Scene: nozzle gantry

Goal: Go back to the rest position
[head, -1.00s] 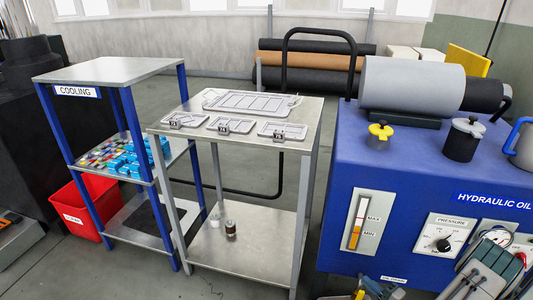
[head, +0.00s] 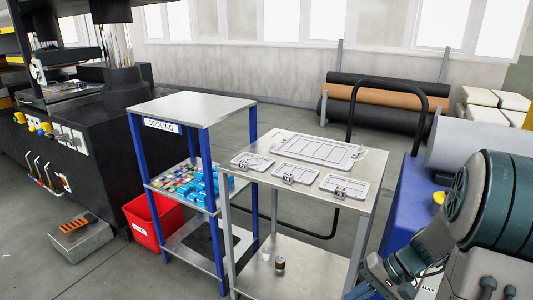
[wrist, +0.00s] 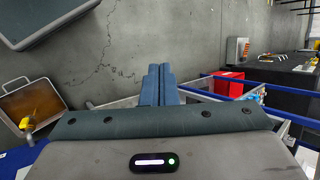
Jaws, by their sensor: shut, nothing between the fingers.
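My gripper (wrist: 158,72) shows in the wrist view with its two blue-grey fingers side by side, shut and empty. Grey concrete floor lies beyond the fingertips. In the head view my arm is at the lower right, in front of the blue hydraulic unit (head: 402,205), and hides much of it. I cannot make out the fingertips in the head view.
A metal table (head: 300,200) holds several grey trays (head: 315,149). Left of it stands the blue-legged cooling rack (head: 190,108), with a red bin (head: 153,218) beside it. A black machine (head: 85,140) stands at far left. Open floor (head: 110,275) lies at the lower left.

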